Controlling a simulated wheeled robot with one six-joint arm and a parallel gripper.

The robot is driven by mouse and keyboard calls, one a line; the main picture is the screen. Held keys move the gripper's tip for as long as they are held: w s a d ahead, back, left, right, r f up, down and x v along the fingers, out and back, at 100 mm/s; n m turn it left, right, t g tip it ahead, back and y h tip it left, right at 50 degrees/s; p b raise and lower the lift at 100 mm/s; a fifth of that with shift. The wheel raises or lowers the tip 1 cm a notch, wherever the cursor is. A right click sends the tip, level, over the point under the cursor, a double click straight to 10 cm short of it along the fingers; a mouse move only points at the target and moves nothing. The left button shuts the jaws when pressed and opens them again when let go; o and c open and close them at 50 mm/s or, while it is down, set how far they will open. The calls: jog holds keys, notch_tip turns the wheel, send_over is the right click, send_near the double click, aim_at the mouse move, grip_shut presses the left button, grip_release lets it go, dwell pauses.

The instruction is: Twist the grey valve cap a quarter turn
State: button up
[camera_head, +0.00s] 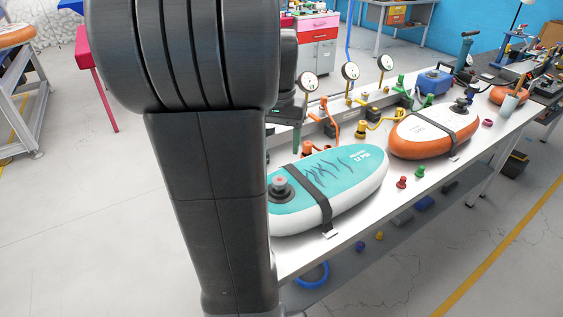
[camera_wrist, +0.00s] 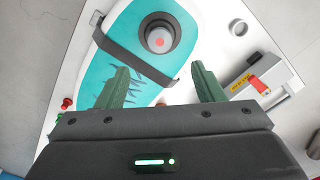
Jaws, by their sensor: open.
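The grey valve cap (camera_wrist: 158,40) has a reddish centre and sits in a dark round collar on the teal and white board (camera_wrist: 116,42). In the head view the cap (camera_head: 280,181) shows at the board's near left end, just right of my arm. My gripper (camera_wrist: 160,67) is open and empty, its two green fingers spread apart. In the wrist view the cap lies ahead of the fingertips, roughly centred between them and not touched. In the head view my arm hides most of the gripper; a green finger shows above the table behind the board.
A dark strap (camera_head: 315,196) crosses the teal board. An orange and white board (camera_head: 433,131) lies farther right. Pressure gauges (camera_head: 350,71) and hoses line the table's back. Small red and green caps (camera_head: 402,182) stand between the boards.

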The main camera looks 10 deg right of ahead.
aim_at(280, 179)
notch_tip(280, 179, down, 12)
jog(key=shift+r+b, duration=0.1)
jog(key=shift+b, duration=0.2)
jog(key=c, duration=1.1)
jog(key=shift+o, duration=0.9)
jog(key=shift+c, duration=0.4)
